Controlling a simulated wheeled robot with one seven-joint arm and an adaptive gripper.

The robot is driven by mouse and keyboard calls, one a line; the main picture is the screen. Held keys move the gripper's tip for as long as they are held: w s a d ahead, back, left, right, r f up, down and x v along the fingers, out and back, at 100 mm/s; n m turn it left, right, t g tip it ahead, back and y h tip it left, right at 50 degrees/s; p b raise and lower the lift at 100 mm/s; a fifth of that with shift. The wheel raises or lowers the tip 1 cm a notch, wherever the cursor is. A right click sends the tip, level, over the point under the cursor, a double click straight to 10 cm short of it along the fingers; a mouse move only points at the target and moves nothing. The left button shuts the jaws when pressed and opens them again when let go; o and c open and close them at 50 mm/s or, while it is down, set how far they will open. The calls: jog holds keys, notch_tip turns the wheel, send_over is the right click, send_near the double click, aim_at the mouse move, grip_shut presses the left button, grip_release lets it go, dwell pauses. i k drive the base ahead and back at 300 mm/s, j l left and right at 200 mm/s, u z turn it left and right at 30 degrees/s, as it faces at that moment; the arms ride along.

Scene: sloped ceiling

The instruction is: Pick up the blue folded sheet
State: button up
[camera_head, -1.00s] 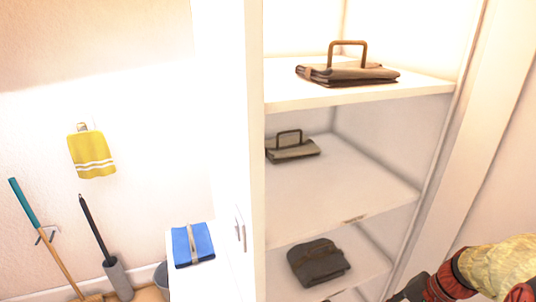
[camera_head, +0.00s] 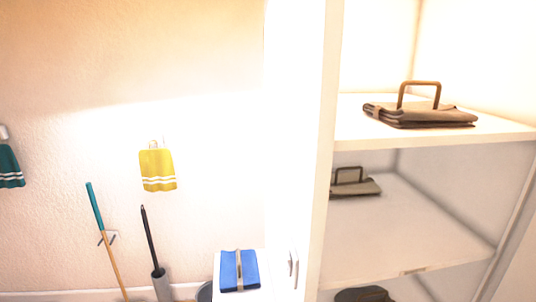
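The blue folded sheet (camera_head: 239,271) lies flat on a white surface (camera_head: 266,284) near the bottom middle of the head view, just left of the shelf unit. A grey-brown band runs across its middle. My gripper is not in view, so I cannot see whether it holds anything.
A white shelf unit (camera_head: 328,150) fills the right side, with brown folded items (camera_head: 420,115) on its shelves. A yellow towel (camera_head: 158,170) and a teal towel (camera_head: 9,166) hang on the wall. A teal-handled broom (camera_head: 102,225) and a black-handled brush (camera_head: 152,238) stand left of the sheet.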

aim_at(239, 270)
jog(key=j, duration=0.55)
jog(key=i+j, duration=0.15)
jog(key=j, duration=0.25)
jog(key=i+j, duration=0.15)
jog(key=j, duration=0.2)
jog(key=i+j, duration=0.15)
jog(key=j, duration=0.25)
jog(key=i+j+u, duration=0.1)
jog(key=j, duration=0.25)
jog(key=i+j, duration=0.6)
jog(key=i, duration=0.2)
